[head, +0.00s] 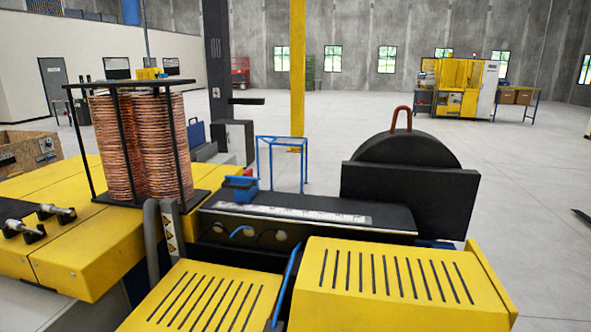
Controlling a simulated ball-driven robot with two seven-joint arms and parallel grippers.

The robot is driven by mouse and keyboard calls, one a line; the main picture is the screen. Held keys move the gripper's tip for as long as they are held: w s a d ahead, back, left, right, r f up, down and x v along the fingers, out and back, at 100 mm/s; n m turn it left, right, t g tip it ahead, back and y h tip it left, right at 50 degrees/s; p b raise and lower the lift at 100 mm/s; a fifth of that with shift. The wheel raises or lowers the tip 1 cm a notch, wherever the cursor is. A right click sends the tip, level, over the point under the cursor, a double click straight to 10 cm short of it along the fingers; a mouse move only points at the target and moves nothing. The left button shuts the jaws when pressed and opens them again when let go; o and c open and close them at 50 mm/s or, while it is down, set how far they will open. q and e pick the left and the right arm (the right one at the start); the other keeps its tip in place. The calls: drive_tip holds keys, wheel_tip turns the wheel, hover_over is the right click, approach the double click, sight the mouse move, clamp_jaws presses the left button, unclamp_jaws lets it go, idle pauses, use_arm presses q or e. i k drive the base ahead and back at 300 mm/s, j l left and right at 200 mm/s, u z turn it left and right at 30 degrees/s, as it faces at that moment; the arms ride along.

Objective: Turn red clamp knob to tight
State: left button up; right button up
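A bent copper tube (401,110) rises as an upside-down U above a dark half-round part (408,150), which stands behind a black plate (410,200) at the right. A small blue clamp-like block (240,188) sits at the left end of the black bed. Neither of my grippers is in view.
Two tall copper coils (138,145) stand in a black frame on the yellow deck at left. Silver-ended fittings (50,212) lie left of them. A blue stand frame (282,160), a yellow post (297,75) and a far yellow machine (458,88) stand behind. Grey floor is open at right.

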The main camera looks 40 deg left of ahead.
sight(249, 172)
drive_tip(key=i+l+z, duration=0.2)
drive_tip(key=l, duration=0.25)
drive_tip(key=i+l+z, duration=0.2)
drive_tip(key=l, duration=0.3)
drive_tip(key=i+l+z, duration=0.2)
drive_tip(key=l, duration=0.25)
drive_tip(key=i+l+z, duration=0.2)
drive_tip(key=l, duration=0.2)
drive_tip(key=i+l+u, duration=0.15)
drive_tip(key=i, duration=0.35)
drive_tip(key=i+l+u, duration=0.2)
drive_tip(key=i+l, duration=0.2)
drive_tip(key=i+j+u, duration=0.1)
drive_tip(key=i+u, duration=0.65)
drive_tip(key=i, duration=0.2)
drive_tip(key=i+l+u, duration=0.15)
drive_tip(key=i+u, duration=0.4)
drive_tip(key=i, duration=1)
drive_tip(key=i+l+u, duration=0.15)
drive_tip(key=i, duration=1.05)
drive_tip(key=i+j+u, duration=0.1)
drive_tip(key=i+u, duration=0.75)
drive_tip(key=i+l+u, duration=0.25)
drive_tip(key=i+u, duration=0.2)
drive_tip(key=i+j+u, duration=0.2)
drive_tip(key=i+u, duration=1.6)
drive_tip(key=i, duration=0.25)
drive_tip(key=i+l+u, duration=0.2)
drive_tip(key=i+u, duration=0.15)
drive_tip(key=i, duration=0.3)
